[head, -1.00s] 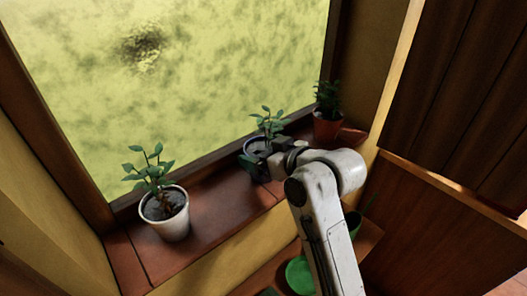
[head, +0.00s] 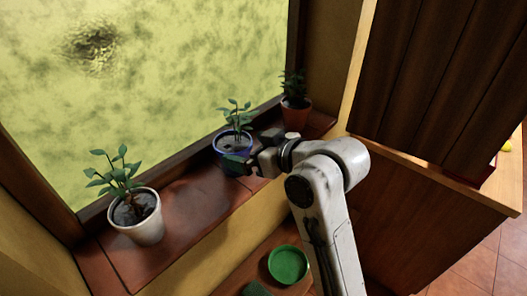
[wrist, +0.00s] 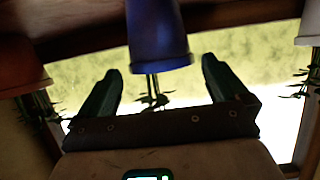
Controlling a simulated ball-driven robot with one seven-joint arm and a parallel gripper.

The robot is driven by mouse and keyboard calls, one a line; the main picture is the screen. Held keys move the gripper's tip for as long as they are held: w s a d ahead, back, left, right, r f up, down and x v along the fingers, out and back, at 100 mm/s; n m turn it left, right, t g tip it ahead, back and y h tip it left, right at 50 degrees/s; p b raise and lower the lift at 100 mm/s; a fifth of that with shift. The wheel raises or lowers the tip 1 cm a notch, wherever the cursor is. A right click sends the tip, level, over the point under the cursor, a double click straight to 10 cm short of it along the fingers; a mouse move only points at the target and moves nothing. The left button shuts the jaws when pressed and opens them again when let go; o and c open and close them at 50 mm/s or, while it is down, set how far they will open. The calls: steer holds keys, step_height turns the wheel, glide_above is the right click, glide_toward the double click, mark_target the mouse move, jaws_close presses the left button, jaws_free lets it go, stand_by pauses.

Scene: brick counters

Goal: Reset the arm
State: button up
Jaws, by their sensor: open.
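My arm reaches up from the bottom of the head view, and my gripper (head: 240,164) is at the windowsill, just in front of the blue pot (head: 232,142) with a leafy plant. The blue pot (wrist: 158,32) appears upside down there, beyond the fingertips and in line with the gap. Whether a finger touches the pot cannot be told.
A white pot (head: 137,220) with a plant stands left on the sill (head: 185,217), and a terracotta pot (head: 296,113) stands right. A green bowl (head: 288,264) lies on a lower wooden surface. A wooden counter (head: 430,215) is at the right.

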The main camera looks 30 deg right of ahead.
steer(key=v, duration=0.5)
steer(key=s+d+f+m+g+h, duration=0.2)
steer(key=s+f+g, duration=0.4)
steer(key=s+f, duration=0.8)
steer(key=s+d+f+m+g+h, duration=0.2)
steer(key=s+f+g, duration=0.4)
steer(key=s+f, duration=0.8)
step_height(320, 180, down, 3)
steer(key=shift+s+d+r, duration=0.15)
steer(key=shift+s+d, duration=0.2)
steer(key=shift+s, duration=0.05)
